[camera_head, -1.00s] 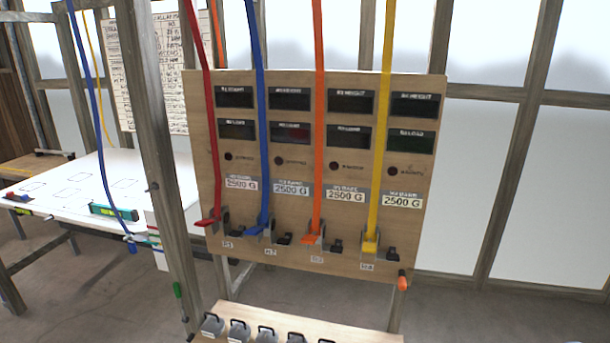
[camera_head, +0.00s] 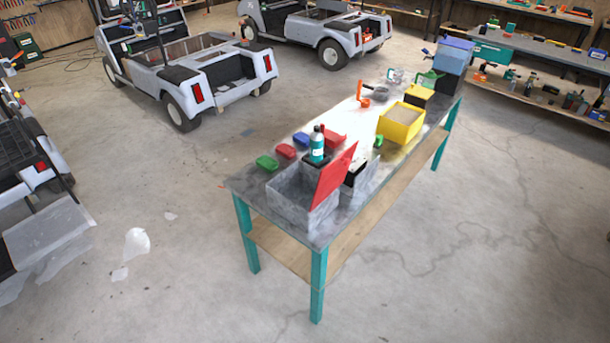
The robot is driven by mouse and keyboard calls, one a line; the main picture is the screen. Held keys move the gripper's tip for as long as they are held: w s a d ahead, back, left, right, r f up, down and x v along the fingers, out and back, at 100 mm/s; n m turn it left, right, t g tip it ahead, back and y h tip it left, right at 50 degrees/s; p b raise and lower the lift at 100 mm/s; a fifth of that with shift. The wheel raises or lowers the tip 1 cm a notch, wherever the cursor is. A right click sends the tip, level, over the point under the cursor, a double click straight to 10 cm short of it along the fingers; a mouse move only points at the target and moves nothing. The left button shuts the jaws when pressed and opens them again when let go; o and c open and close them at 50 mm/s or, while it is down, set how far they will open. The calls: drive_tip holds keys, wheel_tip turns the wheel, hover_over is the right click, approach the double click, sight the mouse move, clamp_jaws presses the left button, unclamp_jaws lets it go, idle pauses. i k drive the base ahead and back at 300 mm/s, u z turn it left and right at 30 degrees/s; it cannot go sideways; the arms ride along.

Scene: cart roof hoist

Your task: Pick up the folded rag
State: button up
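I cannot pick out the folded rag with certainty. Several small coloured pieces lie at the near left end of a long workbench (camera_head: 345,222): a green one (camera_head: 267,162), a red one (camera_head: 286,151), a blue one (camera_head: 301,139) and another red one (camera_head: 334,136). They are too small to tell whether any is cloth. My gripper is not in view.
On the bench stand a grey box (camera_head: 290,205) with a raised red lid (camera_head: 333,177), a teal bottle (camera_head: 317,147), a yellow bin (camera_head: 402,123) and a blue bin (camera_head: 455,52). Carts (camera_head: 195,75) stand at the left. Concrete floor around the bench is mostly clear.

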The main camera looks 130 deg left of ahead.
sight(287, 151)
drive_tip(key=z, duration=5.2)
drive_tip(key=i, duration=0.2)
drive_tip(key=z, duration=3.05)
drive_tip(key=i, duration=0.45)
drive_tip(key=u, duration=0.6)
drive_tip(key=k, duration=0.5)
drive_tip(key=z, duration=0.35)
